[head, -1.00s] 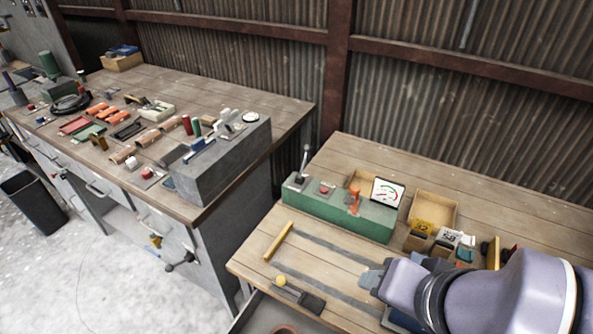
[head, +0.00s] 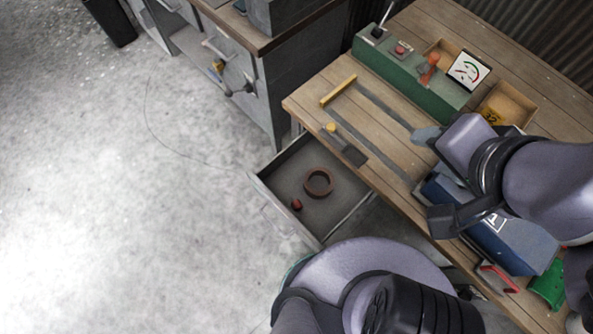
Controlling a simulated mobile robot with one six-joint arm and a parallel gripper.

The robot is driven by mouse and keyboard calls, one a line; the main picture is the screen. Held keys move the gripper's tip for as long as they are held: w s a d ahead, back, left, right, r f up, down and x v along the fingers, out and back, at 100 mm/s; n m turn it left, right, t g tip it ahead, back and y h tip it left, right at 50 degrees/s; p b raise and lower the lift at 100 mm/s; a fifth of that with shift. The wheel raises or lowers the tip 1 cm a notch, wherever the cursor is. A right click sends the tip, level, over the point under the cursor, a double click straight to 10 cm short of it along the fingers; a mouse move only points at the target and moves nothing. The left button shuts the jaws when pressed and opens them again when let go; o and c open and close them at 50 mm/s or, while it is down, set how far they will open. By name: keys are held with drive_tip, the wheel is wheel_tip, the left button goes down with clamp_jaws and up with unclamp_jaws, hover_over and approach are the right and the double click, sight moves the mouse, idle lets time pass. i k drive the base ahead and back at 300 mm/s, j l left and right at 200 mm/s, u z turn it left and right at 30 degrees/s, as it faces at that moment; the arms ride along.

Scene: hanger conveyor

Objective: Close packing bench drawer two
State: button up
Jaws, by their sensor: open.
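The packing bench (head: 310,97) has a grey drawer (head: 312,163) pulled out below its front edge, in the head view. A brown ring (head: 319,194) and a small red piece (head: 296,204) lie in it. I cannot read a number on the drawer.
A green control box (head: 410,72) with a gauge stands at the bench's back. A blue box (head: 495,238) is by my gripper on the right. Another workbench (head: 262,40) stands to the left. The concrete floor (head: 150,200) before the drawer is clear.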

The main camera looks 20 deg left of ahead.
sight(283, 177)
drive_tip(key=u, duration=0.45)
drive_tip(key=k+u, duration=0.1)
drive_tip(key=u, duration=0.3)
drive_tip(key=k+l+u, duration=0.1)
drive_tip(key=u, duration=0.75)
drive_tip(key=k+j+z, duration=0.15)
drive_tip(key=z, duration=0.15)
drive_tip(key=k+j+z, duration=0.15)
drive_tip(key=z, duration=0.2)
